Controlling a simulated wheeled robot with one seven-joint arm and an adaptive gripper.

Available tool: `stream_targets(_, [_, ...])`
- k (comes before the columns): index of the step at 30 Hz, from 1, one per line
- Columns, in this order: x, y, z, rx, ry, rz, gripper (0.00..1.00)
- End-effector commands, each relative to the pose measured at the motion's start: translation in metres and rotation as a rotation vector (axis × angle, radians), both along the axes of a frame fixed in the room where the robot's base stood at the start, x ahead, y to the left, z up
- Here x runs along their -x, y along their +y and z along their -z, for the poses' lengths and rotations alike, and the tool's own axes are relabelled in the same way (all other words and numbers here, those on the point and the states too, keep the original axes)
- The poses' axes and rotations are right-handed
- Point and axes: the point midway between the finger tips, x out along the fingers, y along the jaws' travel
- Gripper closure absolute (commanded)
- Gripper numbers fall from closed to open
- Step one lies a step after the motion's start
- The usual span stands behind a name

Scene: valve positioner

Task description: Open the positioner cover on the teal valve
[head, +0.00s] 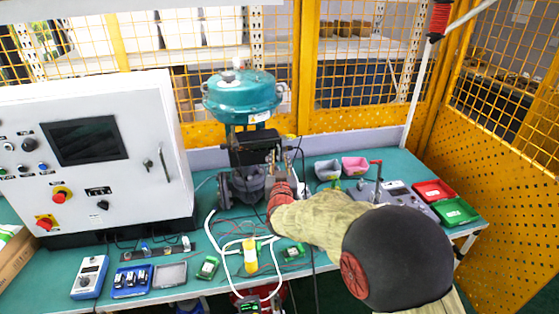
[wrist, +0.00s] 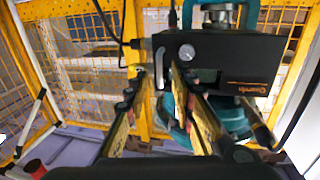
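The teal valve (head: 242,95) stands upright on the table, left of centre in the head view. Its black positioner (head: 255,147) is mounted below the teal actuator. In the wrist view the positioner (wrist: 225,58) shows a round gauge and an orange label on its dark front face, which appears closed. My gripper (wrist: 158,75) is open in front of the positioner's left end. A curved metal piece (wrist: 160,66) shows between the fingertips; I cannot tell whether they touch anything. In the head view my arm reaches in from the lower right and partly hides the gripper.
A white control cabinet (head: 92,160) stands left of the valve. Hoses and cables lie in front of the valve. Red (head: 433,191) and green (head: 455,212) trays sit at the right, with grey and pink bins (head: 355,166) behind. Yellow mesh fencing (head: 350,50) closes the back.

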Motion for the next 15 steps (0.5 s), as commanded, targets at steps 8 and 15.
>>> stream_targets(8, [-0.0139,0.001,0.0003,0.0,0.001,0.0,0.75])
stream_targets(15, [-0.0137,0.0009,0.0,0.0,0.001,0.0,0.79])
